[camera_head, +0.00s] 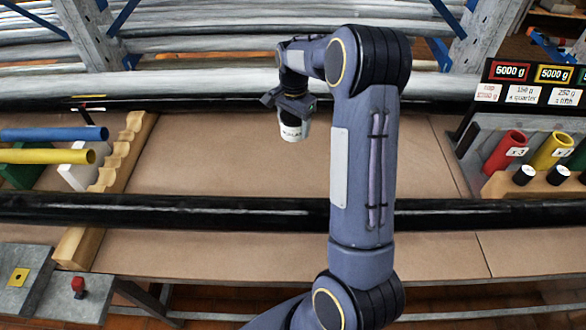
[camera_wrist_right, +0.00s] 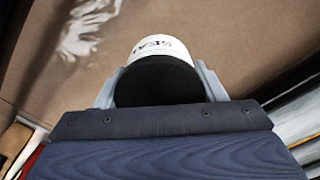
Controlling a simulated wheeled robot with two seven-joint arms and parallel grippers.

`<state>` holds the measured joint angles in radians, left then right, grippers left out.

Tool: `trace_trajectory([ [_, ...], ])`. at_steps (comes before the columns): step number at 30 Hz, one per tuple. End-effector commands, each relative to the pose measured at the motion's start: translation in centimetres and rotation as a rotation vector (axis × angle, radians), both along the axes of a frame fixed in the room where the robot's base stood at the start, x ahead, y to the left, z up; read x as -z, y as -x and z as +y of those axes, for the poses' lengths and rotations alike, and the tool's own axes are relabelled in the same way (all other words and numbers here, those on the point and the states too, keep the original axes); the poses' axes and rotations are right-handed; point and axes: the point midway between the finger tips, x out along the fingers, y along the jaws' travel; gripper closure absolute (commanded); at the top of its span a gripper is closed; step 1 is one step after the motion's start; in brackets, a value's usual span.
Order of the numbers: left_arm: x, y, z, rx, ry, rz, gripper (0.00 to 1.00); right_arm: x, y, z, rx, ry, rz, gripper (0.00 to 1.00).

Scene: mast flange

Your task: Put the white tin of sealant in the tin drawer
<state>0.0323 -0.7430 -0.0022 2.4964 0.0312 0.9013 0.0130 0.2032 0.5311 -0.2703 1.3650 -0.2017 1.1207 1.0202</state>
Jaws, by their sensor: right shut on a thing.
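The white tin of sealant (camera_head: 291,132) has a dark end and dark lettering on its white side. My right gripper (camera_head: 290,113) is shut on it and holds it over the brown bench top, between the two long black bars. In the right wrist view the tin (camera_wrist_right: 160,47) sits between the two grey fingers of the right gripper (camera_wrist_right: 160,85), its black end towards the camera. I cannot tell how high it hangs above the bench. The tin drawer cannot be made out in these views. My left gripper is not in view.
Long black bars (camera_head: 200,212) run across the bench (camera_head: 220,160). A notched wooden rack (camera_head: 122,150) with blue and yellow tubes stands at left. Red and yellow cylinders (camera_head: 506,152) stand in a wooden block at right, below weight labels. Bare bench lies around the tin.

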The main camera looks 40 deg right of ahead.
Motion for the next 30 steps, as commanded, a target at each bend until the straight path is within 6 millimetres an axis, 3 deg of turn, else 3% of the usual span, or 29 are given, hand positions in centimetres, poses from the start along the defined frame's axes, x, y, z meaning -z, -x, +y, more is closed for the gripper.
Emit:
trace_trajectory([
  [18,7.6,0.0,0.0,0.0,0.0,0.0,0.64,7.6,0.0,0.0,0.0,0.001,-0.001,0.67],
  [25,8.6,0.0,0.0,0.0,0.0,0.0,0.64,9.2,0.0,0.0,0.0,-0.001,0.002,0.67],
  [30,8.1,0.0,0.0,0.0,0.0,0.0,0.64,12.1,0.0,0.0,0.0,-0.001,0.004,0.67],
])
